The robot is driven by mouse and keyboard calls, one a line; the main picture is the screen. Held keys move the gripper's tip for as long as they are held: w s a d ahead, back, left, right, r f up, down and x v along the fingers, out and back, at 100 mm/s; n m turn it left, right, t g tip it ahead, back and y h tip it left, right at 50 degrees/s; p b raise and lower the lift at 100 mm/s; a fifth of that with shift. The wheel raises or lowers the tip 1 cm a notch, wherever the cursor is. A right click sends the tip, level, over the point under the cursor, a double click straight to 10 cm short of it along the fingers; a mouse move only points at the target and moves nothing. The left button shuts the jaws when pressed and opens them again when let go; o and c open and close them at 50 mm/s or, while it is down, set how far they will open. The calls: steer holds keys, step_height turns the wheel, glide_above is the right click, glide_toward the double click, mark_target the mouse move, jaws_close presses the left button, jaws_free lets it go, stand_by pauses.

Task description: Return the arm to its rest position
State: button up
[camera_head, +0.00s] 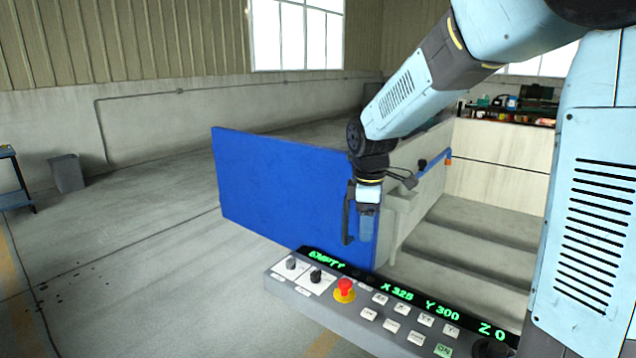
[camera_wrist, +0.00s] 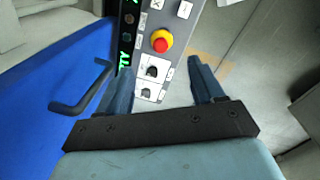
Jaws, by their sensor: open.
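My arm reaches in from the upper right of the head view. My gripper (camera_head: 366,225) hangs pointing down, beside the blue door panel (camera_head: 285,190) and above the control panel (camera_head: 290,278). In the wrist view the two fingers of my gripper (camera_wrist: 160,68) stand apart with nothing held between them. The black door handle (camera_head: 348,215) is just left of my gripper. In the wrist view the handle (camera_wrist: 75,106) lies outside the left finger, apparently clear of it.
The control panel carries a red stop button (camera_head: 345,287) and a green display reading EMPTY, X 325, Y 300, Z 0. A cluttered bench (camera_head: 500,155) stands at the back right. A grey bin (camera_head: 67,173) is by the left wall. The left floor is mostly clear.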

steer(key=s+d+r+m+t, duration=0.1)
steer(key=s+d+r+m, duration=0.2)
steer(key=s+m, duration=0.2)
steer(key=s+d+r+m+t, duration=0.2)
steer(key=s+d+r+m, duration=0.1)
steer(key=s, duration=0.7)
steer(key=s+d+r+m+t, duration=0.1)
steer(key=s+d+r+m, duration=0.2)
steer(key=s+d+m, duration=0.2)
steer(key=s+m, duration=0.2)
steer(key=shift+s+d+r+m, duration=0.15)
steer(key=shift+s+r+m, duration=0.1)
steer(key=shift+r+m, duration=0.15)
stand_by(0.7)
